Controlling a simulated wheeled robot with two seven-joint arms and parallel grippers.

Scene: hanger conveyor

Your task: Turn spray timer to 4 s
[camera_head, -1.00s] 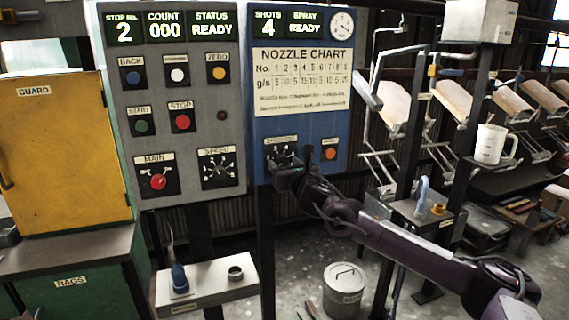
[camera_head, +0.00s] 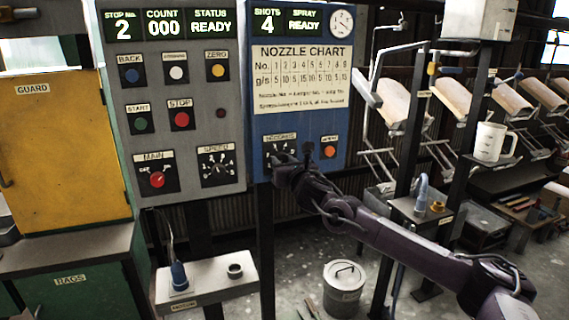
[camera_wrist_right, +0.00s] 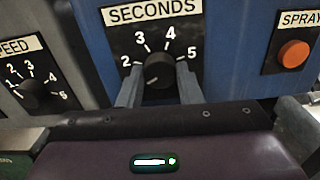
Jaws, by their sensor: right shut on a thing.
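The spray timer is a black knob (camera_wrist_right: 158,70) on a dial plate labelled SECONDS (camera_wrist_right: 190,38), with white marks 2, 3, 4 and 5. My right gripper (camera_wrist_right: 159,86) is shut on the knob, one grey finger on each side. A faint pale mark shows at the knob's lower edge, but I cannot tell which number the knob points to. In the head view the SECONDS plate (camera_head: 281,141) sits low on the blue panel, and my right gripper (camera_head: 283,163) covers its lower part. My left gripper is not in view.
An orange SPRAY button (camera_wrist_right: 294,54) is right of the dial. A SPEED dial (camera_wrist_right: 35,92) is left of it on the grey panel (camera_head: 230,120). Displays above read SHOTS 4 and SPRAY READY. A hanger rack (camera_head: 395,100) stands to the right.

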